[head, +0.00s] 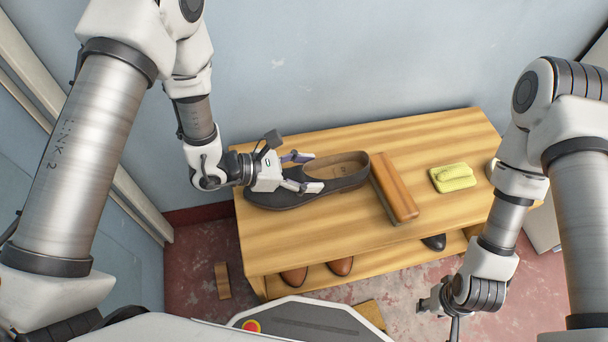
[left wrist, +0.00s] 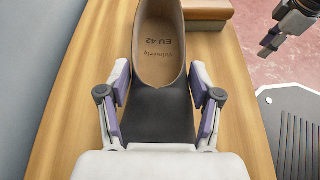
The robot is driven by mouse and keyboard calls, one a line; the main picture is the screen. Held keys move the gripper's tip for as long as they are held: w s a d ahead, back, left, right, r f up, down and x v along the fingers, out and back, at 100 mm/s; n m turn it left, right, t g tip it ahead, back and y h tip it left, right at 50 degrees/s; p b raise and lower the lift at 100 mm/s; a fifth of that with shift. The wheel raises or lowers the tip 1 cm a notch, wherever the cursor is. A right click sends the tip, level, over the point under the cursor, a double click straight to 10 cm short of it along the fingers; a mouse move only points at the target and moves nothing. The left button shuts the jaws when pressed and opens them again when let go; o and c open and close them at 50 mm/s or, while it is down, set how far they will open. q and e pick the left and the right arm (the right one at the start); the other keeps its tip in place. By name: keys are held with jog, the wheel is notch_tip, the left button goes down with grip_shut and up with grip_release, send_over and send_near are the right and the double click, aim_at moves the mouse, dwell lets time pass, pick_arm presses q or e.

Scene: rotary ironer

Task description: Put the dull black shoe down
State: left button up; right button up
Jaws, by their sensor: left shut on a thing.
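The dull black shoe (head: 345,178) lies along the left part of the wooden bench top (head: 330,220), toe to the left, upright. Its tan insole shows in the left wrist view (left wrist: 160,45), marked EU 42. My left gripper (head: 308,172) is shut on the shoe's front part, one finger on each side, as the left wrist view shows. The shoe's underside is hidden, so I cannot tell whether it touches the bench. My right gripper (head: 438,306) is low in front of the bench, away from the shoe; its fingers are too unclear to read.
A wooden brush (head: 396,188) lies just right of the shoe's heel. A folded yellow cloth (head: 453,177) lies farther right. Brown shoes (head: 341,266) and a black shoe (head: 434,242) show on the lower level. A wall (head: 350,60) stands behind the bench. The front left bench top is clear.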

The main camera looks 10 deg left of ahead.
pick_arm(q)
jog(key=shift+f, duration=0.8)
jog(key=shift+a+f, duration=0.1)
jog(key=shift+a, duration=0.15)
jog(key=o, duration=1.5)
jog(key=shift+a+r, duration=0.2)
jog(key=p+v, duration=0.3)
jog(key=v, duration=0.8)
jog(key=shift+a+r, duration=0.1)
jog(key=shift+r, duration=0.1)
jog(key=shift+s+a, duration=0.15)
jog(key=shift+s, duration=0.05)
